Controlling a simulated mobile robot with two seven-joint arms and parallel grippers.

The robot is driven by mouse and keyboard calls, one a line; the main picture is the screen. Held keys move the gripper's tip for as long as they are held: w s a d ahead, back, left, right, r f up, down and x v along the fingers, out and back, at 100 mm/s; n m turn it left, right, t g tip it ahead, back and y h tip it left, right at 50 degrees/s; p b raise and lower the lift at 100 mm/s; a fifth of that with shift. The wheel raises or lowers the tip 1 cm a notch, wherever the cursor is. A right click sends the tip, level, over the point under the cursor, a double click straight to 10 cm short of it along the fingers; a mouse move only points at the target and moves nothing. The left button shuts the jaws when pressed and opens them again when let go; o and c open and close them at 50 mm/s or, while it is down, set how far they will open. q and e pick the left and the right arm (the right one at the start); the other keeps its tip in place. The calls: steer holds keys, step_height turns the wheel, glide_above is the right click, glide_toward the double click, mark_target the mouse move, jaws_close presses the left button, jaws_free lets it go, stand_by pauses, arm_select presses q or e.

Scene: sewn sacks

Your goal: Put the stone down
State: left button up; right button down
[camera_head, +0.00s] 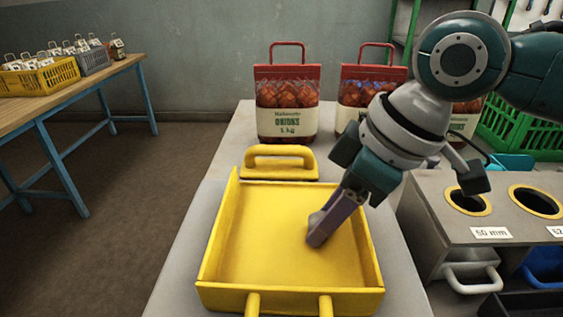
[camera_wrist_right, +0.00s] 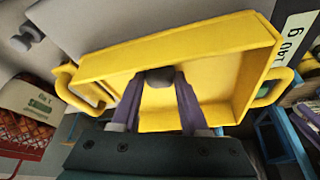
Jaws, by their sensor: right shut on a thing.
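My right gripper (camera_head: 318,232) comes in from the upper right, and its purple fingers point down over the right half of the yellow tray (camera_head: 255,240). It is shut on a small dark grey stone (camera_wrist_right: 158,77), which shows between the fingertips in the right wrist view. I cannot tell whether the stone touches the tray floor. The rest of the tray floor looks empty. My left gripper is not in view.
Red-topped onion sacks (camera_head: 287,105) stand behind the tray on the grey table (camera_head: 225,150). A grey box (camera_head: 460,228) with yellow-rimmed round holes is at right. A wooden table (camera_head: 100,80) with crates of small sacks stands at far left.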

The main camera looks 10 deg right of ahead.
steer(key=shift+c, duration=2.1)
jaws_free()
steer(key=p+v, duration=0.1)
steer(key=v, duration=1.1)
steer(key=shift+r, duration=0.1)
